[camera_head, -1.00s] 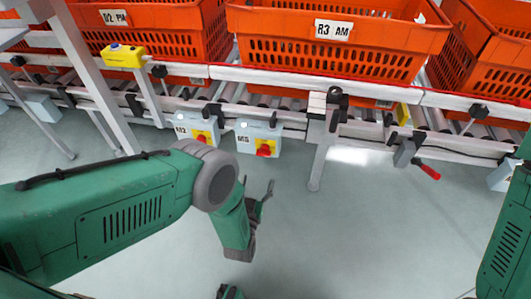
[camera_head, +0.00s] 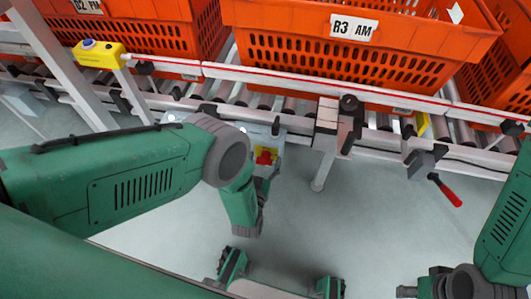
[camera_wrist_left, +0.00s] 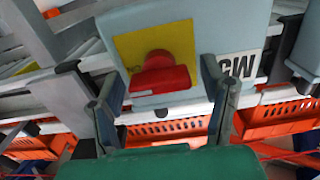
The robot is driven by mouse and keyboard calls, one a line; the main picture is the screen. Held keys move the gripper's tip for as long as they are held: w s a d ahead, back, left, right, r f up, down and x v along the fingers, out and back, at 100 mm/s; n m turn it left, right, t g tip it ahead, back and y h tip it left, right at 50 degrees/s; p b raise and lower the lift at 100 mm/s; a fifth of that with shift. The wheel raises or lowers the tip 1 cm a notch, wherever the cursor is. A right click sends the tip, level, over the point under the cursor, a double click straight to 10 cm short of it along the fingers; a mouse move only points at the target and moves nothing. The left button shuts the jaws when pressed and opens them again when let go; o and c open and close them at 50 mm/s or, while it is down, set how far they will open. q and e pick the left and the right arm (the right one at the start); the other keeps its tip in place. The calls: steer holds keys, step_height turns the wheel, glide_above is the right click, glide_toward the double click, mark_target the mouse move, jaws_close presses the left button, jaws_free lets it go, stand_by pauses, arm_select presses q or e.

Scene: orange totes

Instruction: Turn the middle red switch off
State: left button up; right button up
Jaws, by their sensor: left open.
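A red rotary switch (camera_head: 266,156) on a yellow plate is on a grey-blue box (camera_head: 262,133) under the conveyor. My left gripper (camera_wrist_left: 165,78) is open, one finger on each side of the handle; contact cannot be told. In the head view my left gripper (camera_head: 262,188) is just below the switch. The neighbouring switch box is mostly hidden behind my left arm. My right gripper (camera_head: 408,291) is partly cut off at the bottom right.
Orange totes (camera_head: 360,62) stand on the roller conveyor (camera_head: 290,108) above the boxes. A yellow button box (camera_head: 98,52) is at upper left. A conveyor leg (camera_head: 325,165) is right of the switch, and a red-handled lever (camera_head: 448,194) farther right. The floor below is clear.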

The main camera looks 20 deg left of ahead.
arm_select(q)
steer(key=shift+a, duration=0.1)
steer(key=shift+s, duration=0.1)
steer(key=shift+c, duration=1.3)
steer(key=c, duration=0.7)
steer(key=shift+c, duration=1.2)
